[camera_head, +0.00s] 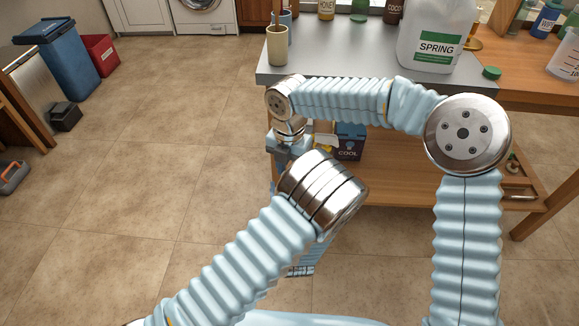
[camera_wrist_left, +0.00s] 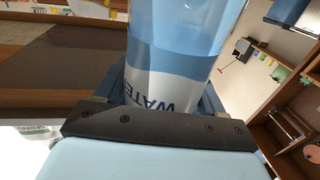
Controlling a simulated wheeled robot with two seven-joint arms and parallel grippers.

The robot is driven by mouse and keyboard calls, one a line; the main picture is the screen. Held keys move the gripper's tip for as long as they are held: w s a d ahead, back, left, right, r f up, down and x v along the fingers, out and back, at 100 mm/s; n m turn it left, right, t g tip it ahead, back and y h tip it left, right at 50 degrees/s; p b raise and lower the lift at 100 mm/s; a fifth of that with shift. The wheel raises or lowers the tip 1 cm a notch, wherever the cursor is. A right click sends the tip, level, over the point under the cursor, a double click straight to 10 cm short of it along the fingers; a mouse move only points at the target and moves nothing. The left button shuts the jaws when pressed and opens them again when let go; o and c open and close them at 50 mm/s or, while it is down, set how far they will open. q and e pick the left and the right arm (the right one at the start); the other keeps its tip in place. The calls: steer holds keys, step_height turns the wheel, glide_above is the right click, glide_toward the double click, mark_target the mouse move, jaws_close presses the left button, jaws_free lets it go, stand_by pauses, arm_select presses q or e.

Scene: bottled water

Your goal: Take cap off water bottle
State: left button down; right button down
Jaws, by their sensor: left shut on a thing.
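A blue water bottle (camera_wrist_left: 185,40) with a white band lettered "WATER" fills the middle of the left wrist view. My left gripper (camera_wrist_left: 163,95) is shut on it, one finger on each side. The bottle's cap end is outside that view. In the head view my left gripper and the bottle are hidden behind my left wrist. My right arm reaches across to the left, and a grey-blue part of what looks like my right gripper (camera_head: 287,143) shows below its wrist. Its fingertips are too unclear to read.
A clear jug labelled "SPRING" (camera_head: 431,38) stands on the grey counter (camera_head: 335,62), with a green cap (camera_head: 492,73) beside it. A beige cup (camera_head: 277,46) is near the left corner. A blue "COOL" box (camera_head: 349,147) sits on the lower shelf.

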steer(key=c, duration=0.8)
jaws_free()
steer(key=shift+a, duration=0.1)
steer(key=shift+r, duration=2.3)
steer(key=m, duration=0.7)
steer(key=shift+s+r, duration=0.2)
steer(key=shift+s, duration=0.05)
steer(key=m, duration=0.6)
steer(key=shift+s+r, duration=0.1)
steer(key=shift+r, duration=0.15)
steer(key=m, duration=0.3)
steer(key=r+m, duration=0.1)
steer(key=m, duration=0.6)
steer(key=r+m, duration=0.1)
steer(key=m, duration=0.2)
steer(key=shift+r+m, duration=0.1)
steer(key=shift+m, duration=0.6)
step_height(320, 180, down, 8)
steer(key=shift+r, duration=0.1)
